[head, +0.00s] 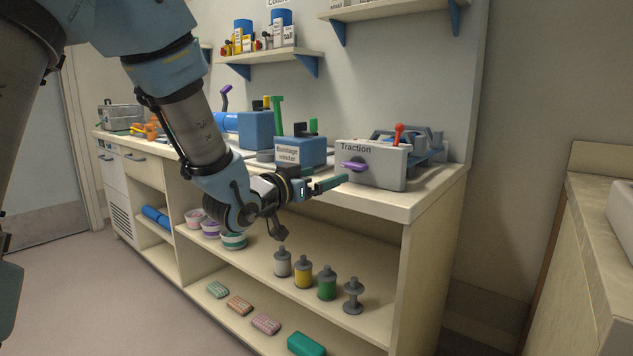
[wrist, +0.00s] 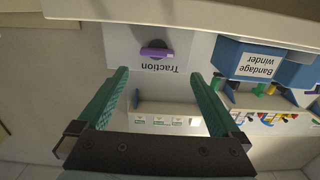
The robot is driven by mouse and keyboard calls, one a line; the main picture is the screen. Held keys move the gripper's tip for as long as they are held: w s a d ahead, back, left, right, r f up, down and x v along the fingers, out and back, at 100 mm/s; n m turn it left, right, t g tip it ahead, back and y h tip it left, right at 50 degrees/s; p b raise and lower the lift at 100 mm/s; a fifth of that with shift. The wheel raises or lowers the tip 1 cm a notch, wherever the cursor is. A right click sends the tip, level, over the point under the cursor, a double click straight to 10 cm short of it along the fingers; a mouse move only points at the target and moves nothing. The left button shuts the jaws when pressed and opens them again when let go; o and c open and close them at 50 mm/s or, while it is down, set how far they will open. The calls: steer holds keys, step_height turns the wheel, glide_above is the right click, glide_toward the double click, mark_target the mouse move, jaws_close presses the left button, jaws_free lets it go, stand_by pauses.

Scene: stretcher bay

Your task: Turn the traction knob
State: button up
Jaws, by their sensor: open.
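The traction knob (head: 354,165) is a purple bar on the front of a light grey box (head: 385,179) labelled "Traction". The box stands at the right end of the counter, with a red-topped lever above it. In the wrist view the picture is upside down; the purple knob (wrist: 157,52) lies roughly level there, ahead of and between the green fingers. My gripper (head: 332,183) is in front of the box, just left of and a little below the knob in the head view. Its fingers (wrist: 158,88) are apart with nothing between them, and they do not appear to touch the knob.
A blue bandage winder (head: 300,154) stands left of the box, close to my arm. The counter's front edge (head: 385,210) runs just below my gripper. Shelves below hold several weights (head: 326,284) and tubs. The space in front of the counter is clear.

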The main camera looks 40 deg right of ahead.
mark_target(351, 166)
steer(key=p+x, duration=0.1)
steer(key=x, duration=1)
steer(key=shift+s+r+p, duration=0.2)
steer(key=shift+s+p, duration=0.05)
steer(key=shift+p, duration=0.1)
steer(key=c, duration=1.1)
steer(key=shift+c, duration=0.2)
steer(key=shift+f+m+b, duration=0.1)
steer(key=shift+m+b, duration=0.2)
steer(key=shift+b, duration=0.1)
